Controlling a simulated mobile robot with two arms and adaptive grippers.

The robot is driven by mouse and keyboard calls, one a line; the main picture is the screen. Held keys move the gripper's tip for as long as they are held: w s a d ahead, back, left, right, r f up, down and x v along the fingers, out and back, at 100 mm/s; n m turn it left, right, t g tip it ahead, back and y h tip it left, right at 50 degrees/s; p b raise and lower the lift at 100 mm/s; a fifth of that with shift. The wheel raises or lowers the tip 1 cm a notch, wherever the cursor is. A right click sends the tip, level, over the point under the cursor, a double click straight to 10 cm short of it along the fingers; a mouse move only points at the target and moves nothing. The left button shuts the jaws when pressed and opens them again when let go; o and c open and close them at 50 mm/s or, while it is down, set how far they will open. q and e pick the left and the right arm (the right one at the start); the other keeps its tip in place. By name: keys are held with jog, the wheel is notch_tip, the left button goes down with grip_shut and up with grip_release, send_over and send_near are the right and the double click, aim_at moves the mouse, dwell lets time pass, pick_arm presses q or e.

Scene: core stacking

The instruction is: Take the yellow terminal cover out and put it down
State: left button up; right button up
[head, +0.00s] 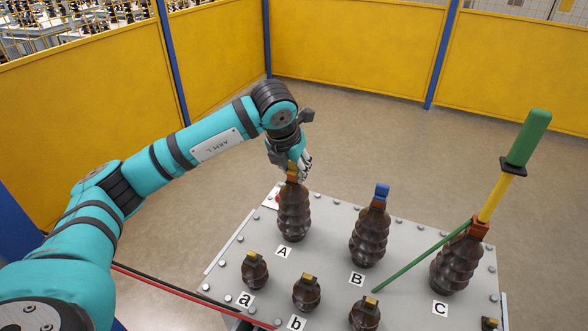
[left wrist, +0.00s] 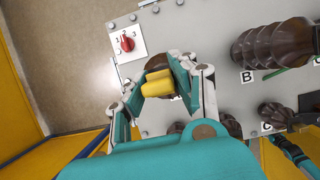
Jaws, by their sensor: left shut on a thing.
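The yellow terminal cover (left wrist: 158,86) shows between the fingers of my left gripper (left wrist: 165,84) in the left wrist view. My left gripper is shut on it. In the head view, my left gripper (head: 299,166) is at the top of the large brown insulator marked A (head: 294,212), and a little yellow shows there. The fingers partly hide the cover, and I cannot tell whether it still touches the insulator's top. My right gripper is in neither view.
Large insulator B (head: 369,236) has a blue cap (head: 382,191). Insulator C (head: 456,265) has a green-handled yellow rod (head: 527,140) and a thin green rod (head: 420,257) at its top. Small insulators (head: 255,270) stand in front. A red knob (left wrist: 127,43) is near A. The grey plate (head: 330,220) has clear room between A and B.

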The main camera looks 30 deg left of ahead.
pick_arm(q)
grip_shut()
jog(key=shift+r, duration=0.1)
